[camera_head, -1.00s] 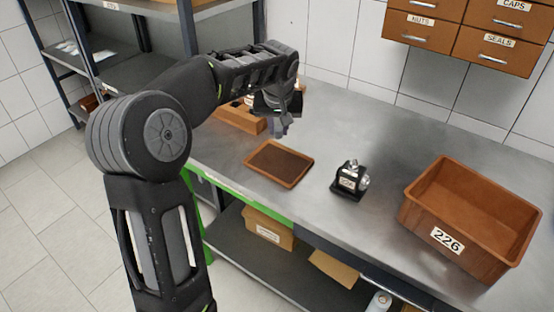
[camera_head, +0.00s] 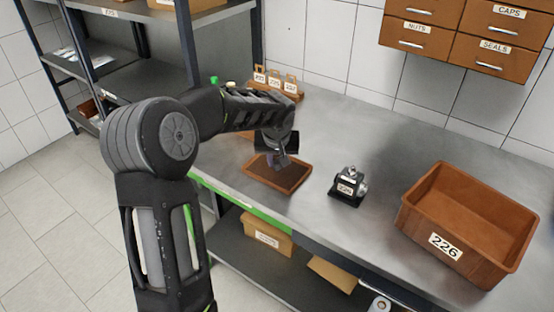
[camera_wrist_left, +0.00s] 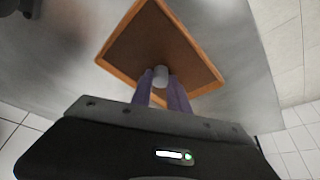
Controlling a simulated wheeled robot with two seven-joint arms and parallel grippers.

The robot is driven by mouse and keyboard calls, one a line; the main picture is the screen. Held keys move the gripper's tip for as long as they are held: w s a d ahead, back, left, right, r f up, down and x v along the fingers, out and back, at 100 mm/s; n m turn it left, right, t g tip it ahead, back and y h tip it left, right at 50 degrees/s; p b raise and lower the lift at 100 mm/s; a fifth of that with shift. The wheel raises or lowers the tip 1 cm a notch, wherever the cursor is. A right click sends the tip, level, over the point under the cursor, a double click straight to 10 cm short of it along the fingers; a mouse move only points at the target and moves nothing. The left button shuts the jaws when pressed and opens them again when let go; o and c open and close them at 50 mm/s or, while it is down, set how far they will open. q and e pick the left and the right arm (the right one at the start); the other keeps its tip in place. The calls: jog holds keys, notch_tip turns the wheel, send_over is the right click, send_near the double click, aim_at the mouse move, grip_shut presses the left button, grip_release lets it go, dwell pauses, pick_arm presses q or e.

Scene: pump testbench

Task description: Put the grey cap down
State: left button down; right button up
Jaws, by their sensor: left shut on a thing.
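The grey cap (camera_wrist_left: 160,76) is a small light-grey cylinder between the fingertips of my left gripper (camera_wrist_left: 162,84) in the left wrist view. The gripper is shut on it. In the head view my left gripper (camera_head: 278,162) points down over the brown tray with an orange-brown rim (camera_head: 300,184); the cap is too small to make out there. The tray also shows beneath the cap in the left wrist view (camera_wrist_left: 192,48). I cannot tell whether the cap touches the tray. My right gripper is not in view.
A small black pump unit (camera_head: 348,186) stands right of the tray. A brown bin marked 226 (camera_head: 465,258) is at the bench's right. A wooden rack with tagged pieces (camera_head: 288,92) is behind the arm. The grey bench (camera_head: 385,150) is clear between them.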

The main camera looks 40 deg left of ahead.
pick_arm(q)
jog(key=shift+f, duration=0.2)
jog(key=c, duration=1.3)
grip_release()
jog(key=shift+o, duration=0.2)
jog(key=shift+r, duration=0.1)
jog(key=shift+r, duration=0.15)
jog(key=v, duration=1.2)
jog(key=shift+b, duration=0.45)
